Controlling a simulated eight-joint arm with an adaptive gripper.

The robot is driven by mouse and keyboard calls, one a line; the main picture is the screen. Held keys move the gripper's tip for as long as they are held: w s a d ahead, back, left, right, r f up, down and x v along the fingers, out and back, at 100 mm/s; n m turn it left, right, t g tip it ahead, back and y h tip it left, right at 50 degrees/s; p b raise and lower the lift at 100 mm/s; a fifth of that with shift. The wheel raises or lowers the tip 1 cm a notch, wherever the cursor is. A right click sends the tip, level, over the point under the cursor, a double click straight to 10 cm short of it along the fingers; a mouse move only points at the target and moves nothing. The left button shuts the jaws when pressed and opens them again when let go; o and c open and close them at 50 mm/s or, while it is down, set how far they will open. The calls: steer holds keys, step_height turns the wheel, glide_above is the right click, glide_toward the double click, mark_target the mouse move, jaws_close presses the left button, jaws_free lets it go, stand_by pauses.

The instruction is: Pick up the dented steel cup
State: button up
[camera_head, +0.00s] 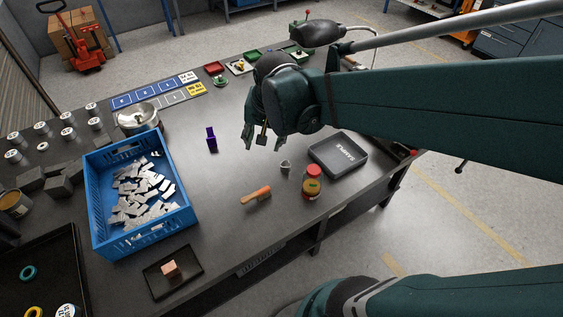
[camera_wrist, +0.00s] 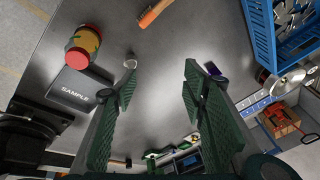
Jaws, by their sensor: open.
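A small grey steel cup (camera_head: 285,167) stands on the dark table, left of the black SAMPLE box and close to the red-lidded jar. It is too small to make out a dent. In the wrist view the cup (camera_wrist: 130,63) shows just beyond the tip of the left finger. My gripper (camera_head: 263,140) is open and empty above the table, behind and a little left of the cup in the head view. In the wrist view the two green fingers of my gripper (camera_wrist: 160,75) are spread wide, with bare table between them.
A red-lidded jar (camera_head: 311,188) and a black SAMPLE box (camera_head: 338,153) stand near the cup. An orange-handled tool (camera_head: 256,194) lies in front. A purple object (camera_head: 211,139) and a blue crate (camera_head: 98,212) of metal pieces are to the left.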

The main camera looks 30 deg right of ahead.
steer(key=w+d+f+m+g, duration=0.2)
steer(key=w+d+f+m, duration=0.25)
steer(key=f, duration=0.25)
steer(key=m+g+b, duration=0.1)
steer(key=m+g, duration=0.1)
steer(key=m, duration=0.4)
glide_above(286, 164)
steer(key=shift+y, duration=0.3)
step_height(286, 164, down, 11)
steer(key=shift+w+r, duration=0.1)
steer(key=shift+f+b, duration=0.45)
steer(key=shift+f, duration=0.9)
steer(key=shift+f, duration=0.1)
steer(key=shift+f+b, duration=0.65)
steer(key=shift+f, duration=1.85)
steer(key=shift+c, duration=0.7)
steer(key=c, duration=0.8)
